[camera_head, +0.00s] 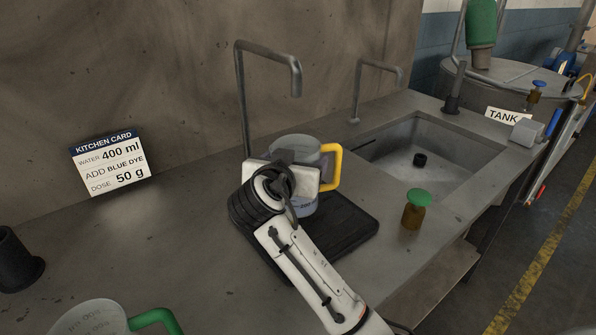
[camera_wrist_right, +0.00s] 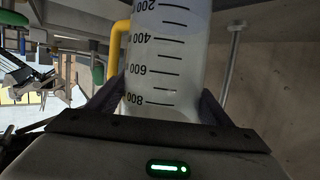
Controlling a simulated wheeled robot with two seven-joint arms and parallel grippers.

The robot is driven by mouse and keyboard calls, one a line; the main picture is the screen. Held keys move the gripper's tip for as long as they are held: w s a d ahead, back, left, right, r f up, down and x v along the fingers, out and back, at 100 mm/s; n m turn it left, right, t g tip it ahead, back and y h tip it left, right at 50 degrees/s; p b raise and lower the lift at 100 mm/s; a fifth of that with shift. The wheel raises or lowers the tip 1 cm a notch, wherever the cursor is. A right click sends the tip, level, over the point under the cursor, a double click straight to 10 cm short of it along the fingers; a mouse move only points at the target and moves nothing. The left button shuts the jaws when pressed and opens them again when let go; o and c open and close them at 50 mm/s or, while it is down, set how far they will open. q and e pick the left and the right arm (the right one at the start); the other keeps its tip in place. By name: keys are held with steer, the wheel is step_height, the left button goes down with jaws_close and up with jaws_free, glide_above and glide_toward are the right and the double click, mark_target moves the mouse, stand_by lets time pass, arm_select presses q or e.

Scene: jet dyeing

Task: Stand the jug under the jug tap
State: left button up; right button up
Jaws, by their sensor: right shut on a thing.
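A clear jug with a yellow handle (camera_head: 329,166) stands upright over the black mat (camera_head: 352,229) on the counter. My right gripper (camera_head: 292,175) is shut around the jug's body, its handle facing right. In the right wrist view the jug (camera_wrist_right: 165,50) fills the middle, with marks from 200 to 800, and dark fingers on both sides. The grey tap (camera_head: 268,52) rises behind the mat. Its spout end looks to be above or just behind the jug; I cannot tell the exact alignment. Whether the jug's base touches the mat is hard to see. My left gripper is out of view.
A sink (camera_head: 425,155) with a second tap (camera_head: 379,66) is at the right. A green-handled jug (camera_head: 92,318) and a black cup (camera_head: 17,260) are at the left. A kitchen card (camera_head: 110,163) leans on the wall.

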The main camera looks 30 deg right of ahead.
step_height(320, 180, down, 3)
steer(key=shift+r, duration=0.1)
steer(key=o, duration=1.4)
steer(key=shift+f, duration=0.2)
steer(key=shift+c, duration=0.2)
